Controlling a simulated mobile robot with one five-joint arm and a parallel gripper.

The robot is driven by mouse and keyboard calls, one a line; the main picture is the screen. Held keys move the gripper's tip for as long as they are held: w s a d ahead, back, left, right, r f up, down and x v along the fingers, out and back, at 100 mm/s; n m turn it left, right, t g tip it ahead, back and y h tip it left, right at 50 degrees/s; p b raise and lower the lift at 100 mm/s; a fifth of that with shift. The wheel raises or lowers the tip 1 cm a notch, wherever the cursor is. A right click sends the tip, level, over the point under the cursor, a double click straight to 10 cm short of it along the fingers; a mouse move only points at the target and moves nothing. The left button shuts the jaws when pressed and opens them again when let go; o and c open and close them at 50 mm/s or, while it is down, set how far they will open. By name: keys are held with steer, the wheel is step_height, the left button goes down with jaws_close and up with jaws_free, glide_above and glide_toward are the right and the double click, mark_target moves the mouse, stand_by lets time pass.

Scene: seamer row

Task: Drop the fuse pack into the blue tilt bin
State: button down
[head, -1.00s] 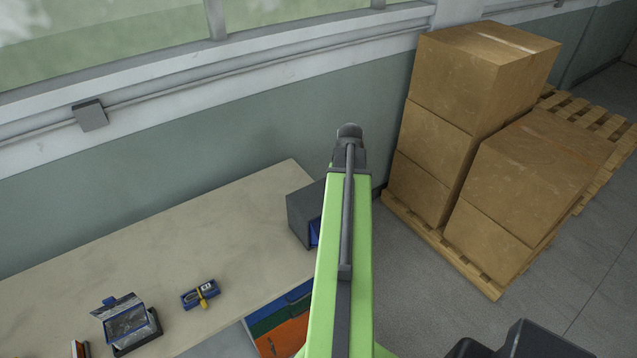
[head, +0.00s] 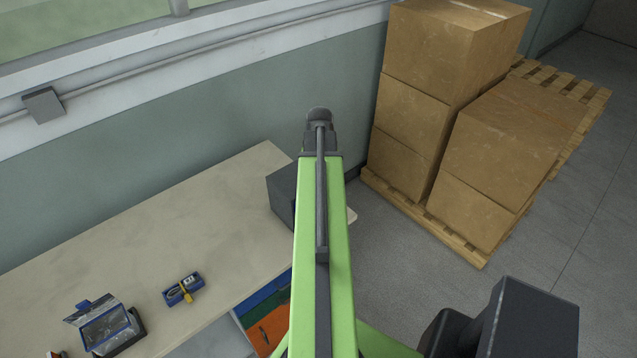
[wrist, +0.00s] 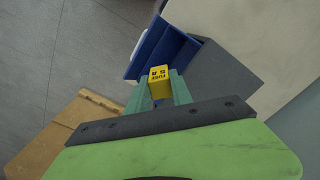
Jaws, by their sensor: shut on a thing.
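The fuse pack (wrist: 159,82) is a small yellow block with dark lettering, seen in the wrist view. My gripper (wrist: 160,91) is shut on it, one pale green finger on each side. The blue tilt bin (wrist: 157,46) shows just beyond the pack in the wrist view, in front of a dark grey housing (wrist: 210,75). The gap between pack and bin cannot be judged. In the head view the grey housing (head: 281,193) stands at the bench's far right end. My green arm covers the bin and my gripper there.
The bench (head: 180,225) runs along the wall. On its left part lie a blue case with a yellow item (head: 184,288) and an open dark box (head: 108,326). Coloured drawers (head: 268,325) sit below. Cartons (head: 425,110) on a pallet stand right of the bench.

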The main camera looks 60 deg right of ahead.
steer(key=shift+f+b, duration=0.3)
steer(key=shift+f, duration=0.45)
steer(key=shift+r, duration=0.1)
steer(key=c, duration=1.1)
jaws_free()
steer(key=shift+o, duration=0.2)
step_height(320, 180, up, 12)
steer(key=p, duration=1.2)
